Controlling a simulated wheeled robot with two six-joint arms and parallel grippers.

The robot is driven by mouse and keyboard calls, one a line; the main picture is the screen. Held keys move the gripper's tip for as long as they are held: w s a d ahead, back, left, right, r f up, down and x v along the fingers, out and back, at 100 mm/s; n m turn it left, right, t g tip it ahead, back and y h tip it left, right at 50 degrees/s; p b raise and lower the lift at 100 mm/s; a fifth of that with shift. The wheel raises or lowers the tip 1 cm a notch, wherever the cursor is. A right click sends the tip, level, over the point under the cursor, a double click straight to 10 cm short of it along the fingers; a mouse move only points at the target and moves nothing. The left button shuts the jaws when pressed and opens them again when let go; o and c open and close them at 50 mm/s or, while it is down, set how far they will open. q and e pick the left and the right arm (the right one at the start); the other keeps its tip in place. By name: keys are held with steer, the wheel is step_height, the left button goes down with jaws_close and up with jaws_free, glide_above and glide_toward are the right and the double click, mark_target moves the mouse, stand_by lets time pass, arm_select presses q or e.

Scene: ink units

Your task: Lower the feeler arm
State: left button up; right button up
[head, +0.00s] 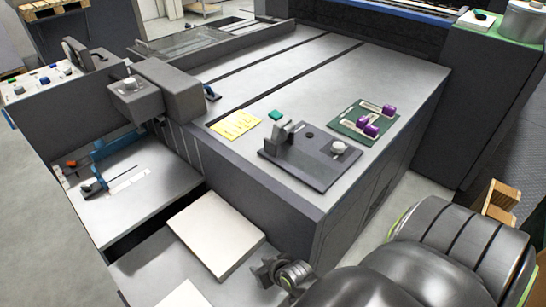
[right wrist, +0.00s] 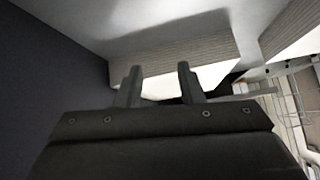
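No part is plainly recognisable as the feeler arm. A dark plate (head: 310,165) on the machine's grey top carries an upright grey bracket (head: 284,136) with a green piece beside it and a pale round knob (head: 339,147). At the left, a blue bar (head: 115,147) and a small blue-and-black lever (head: 94,186) sit at a lower grey shelf. My right gripper (head: 268,273) is low at the front, just right of a white stack, well away from these parts. In the right wrist view its two fingers (right wrist: 160,86) stand apart with nothing seen held. My left gripper is not in view.
The white stack (head: 215,234) lies on a low shelf before the machine's front wall. A yellow note (head: 236,124) and a green board (head: 363,124) with purple pieces lie on the top. A grey box (head: 158,91) overhangs the left shelf. Floor shows at right.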

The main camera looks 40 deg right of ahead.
mark_target(271, 117)
steer(key=w+a+r+m+t+b, duration=0.1)
steer(key=w+a+r+m+t, duration=0.1)
steer(key=w+r+t, duration=0.55)
steer(key=w+d+r+m+t+h+b, duration=0.1)
steer(key=w+d+r+m+t+h, duration=0.1)
steer(key=w+r+m+h, duration=0.7)
steer(key=w+d+r+m+t+h+b, duration=0.25)
steer(key=w+r+m, duration=0.2)
steer(key=r, duration=0.95)
steer(key=s+d+r+m+g+h+b, duration=0.1)
steer(key=s+d+r+m+g+h, duration=0.15)
steer(key=m+g, duration=0.75)
steer(key=s+d+r+m+g+h+b, duration=0.1)
steer(key=m+g+h, duration=0.3)
steer(key=m+g, duration=0.55)
steer(key=shift+m+t, duration=0.25)
steer(key=shift+m, duration=0.05)
steer(key=d, duration=0.5)
steer(key=w+d+p, duration=0.1)
steer(key=d, duration=0.5)
steer(key=w+d+p, duration=0.1)
steer(key=d, duration=0.5)
steer(key=shift+r, duration=0.2)
jaws_close()
